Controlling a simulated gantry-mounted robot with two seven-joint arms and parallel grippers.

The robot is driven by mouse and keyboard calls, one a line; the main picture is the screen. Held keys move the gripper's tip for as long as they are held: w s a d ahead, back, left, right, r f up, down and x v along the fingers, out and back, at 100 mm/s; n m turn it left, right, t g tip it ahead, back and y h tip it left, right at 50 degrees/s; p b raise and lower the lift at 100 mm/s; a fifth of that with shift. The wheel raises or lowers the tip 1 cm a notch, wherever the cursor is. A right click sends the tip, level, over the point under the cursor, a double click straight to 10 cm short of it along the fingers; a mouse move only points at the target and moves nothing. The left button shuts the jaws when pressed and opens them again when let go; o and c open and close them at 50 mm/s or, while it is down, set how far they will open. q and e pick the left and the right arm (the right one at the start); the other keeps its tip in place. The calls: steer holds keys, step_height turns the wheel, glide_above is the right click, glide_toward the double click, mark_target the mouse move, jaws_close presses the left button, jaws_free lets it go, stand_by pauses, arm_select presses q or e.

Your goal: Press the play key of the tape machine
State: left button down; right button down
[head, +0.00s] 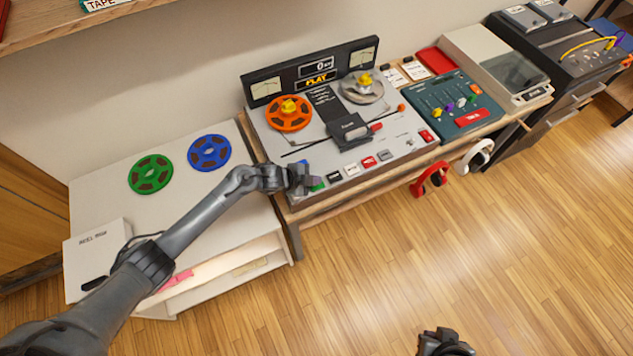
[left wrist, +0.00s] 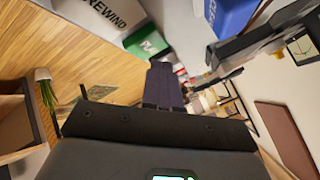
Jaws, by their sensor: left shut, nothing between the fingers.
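The grey tape machine (head: 345,135) stands on a wooden bench, with an orange reel (head: 288,113) on its left and a silver reel (head: 362,87) on its right. My left gripper (head: 303,179) is shut and empty at this key. In the left wrist view its fingertips (left wrist: 164,72) lie close by the green key (left wrist: 147,43); I cannot tell whether they touch. My right gripper (head: 445,342) is partly cut off at the bottom edge.
A REWIND key (left wrist: 112,14) is beside the green key. A blue block (left wrist: 234,15) is also near. A green reel (head: 150,174) and a blue reel (head: 209,153) lie on the left white surface. A mixer (head: 455,103) stands right; red headphones (head: 430,180) hang below.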

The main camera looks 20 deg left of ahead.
mark_target(314, 186)
arm_select(q)
steer(key=shift+r, duration=0.15)
step_height(314, 186, up, 5)
steer(key=p, duration=0.4)
steer(key=shift+p, duration=0.35)
stand_by(0.4)
steer(key=shift+f, duration=0.2)
stand_by(0.4)
